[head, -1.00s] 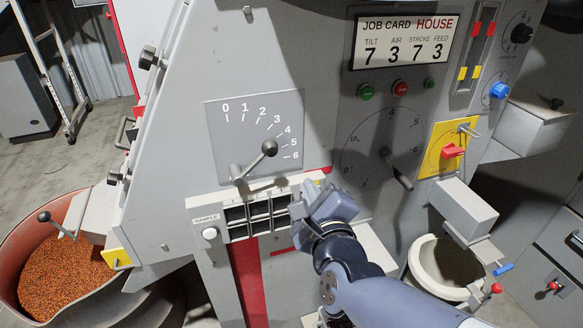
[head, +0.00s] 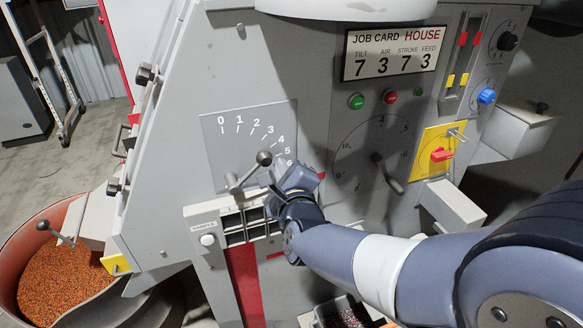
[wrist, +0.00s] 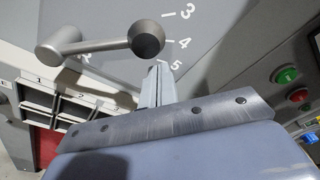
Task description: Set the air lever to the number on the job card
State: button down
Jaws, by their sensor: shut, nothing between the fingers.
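The air lever (head: 249,171) is a grey bar with a dark ball knob (head: 264,158) in front of a plate numbered 0 to 6. It leans up and right, its knob toward the 4 and 5 marks; the exact reading is unclear. The lever also shows in the wrist view (wrist: 100,46). The job card (head: 393,53) reads tilt 7, air 3, stroke 7, feed 3. My gripper (head: 271,183) is shut and empty, just below and right of the knob. In the wrist view its fingertips (wrist: 157,80) are close beside the knob; contact cannot be told.
A sample tray (head: 248,225) with open compartments lies just below the lever. A tub of orange granules (head: 60,270) stands at lower left.

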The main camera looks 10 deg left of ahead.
jog(key=shift+s+a+r, duration=0.25)
jog(key=shift+a+r, duration=0.05)
jog(key=shift+s+a+r+b, duration=0.3)
jog(key=shift+a+r+b, duration=0.1)
jog(key=shift+r, duration=0.1)
jog(key=shift+f, duration=0.15)
dwell(0.3)
